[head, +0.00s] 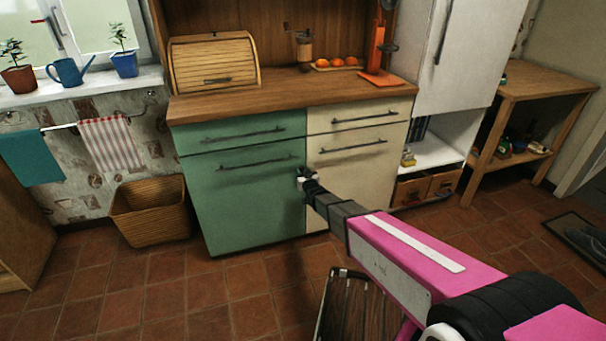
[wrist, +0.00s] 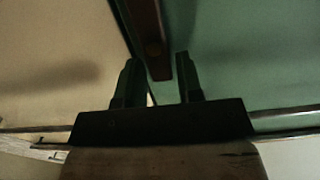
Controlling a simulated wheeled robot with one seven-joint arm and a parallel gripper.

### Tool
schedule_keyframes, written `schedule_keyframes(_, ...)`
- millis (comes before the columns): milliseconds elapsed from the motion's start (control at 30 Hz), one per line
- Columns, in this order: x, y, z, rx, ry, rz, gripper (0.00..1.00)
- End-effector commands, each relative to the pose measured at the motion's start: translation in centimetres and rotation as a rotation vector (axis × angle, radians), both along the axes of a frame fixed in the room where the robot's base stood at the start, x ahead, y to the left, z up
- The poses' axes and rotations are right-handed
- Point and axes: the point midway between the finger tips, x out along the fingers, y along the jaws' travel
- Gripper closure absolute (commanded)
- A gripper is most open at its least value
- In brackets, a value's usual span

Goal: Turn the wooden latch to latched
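The wooden latch is a dark brown bar (wrist: 150,40) in the wrist view, with a round spot on it like a pivot. It lies nearly along the seam between the cream door (wrist: 60,60) and the green door (wrist: 250,60), mostly on the green side. My gripper (wrist: 158,75) is open, one finger on each side of the latch's near end. I see gaps beside the latch; contact is not clear. In the head view my gripper (head: 305,180) is at the seam between the green and cream fronts and hides the latch.
The green door's bar handle (head: 255,162) and the cream door's handle (head: 352,146) flank my gripper. A wicker basket (head: 152,212) stands on the floor at left. A slatted wooden item (head: 352,305) is below my arm. The counter holds a bread box (head: 213,63).

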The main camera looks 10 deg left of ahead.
Motion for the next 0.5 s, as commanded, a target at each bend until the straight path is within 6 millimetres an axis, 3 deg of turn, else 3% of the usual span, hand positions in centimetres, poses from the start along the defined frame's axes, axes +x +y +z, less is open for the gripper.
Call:
schedule_keyframes(33, -0.01, -0.01, 0.0, 0.0, 0.0, 0.0, 0.84)
schedule_keyframes(100, -0.01, -0.01, 0.01, 0.0, 0.0, 0.0, 1.0)
schedule_keyframes(500, -0.1, 0.13, 0.0, -0.046, -0.028, 0.0, 1.0)
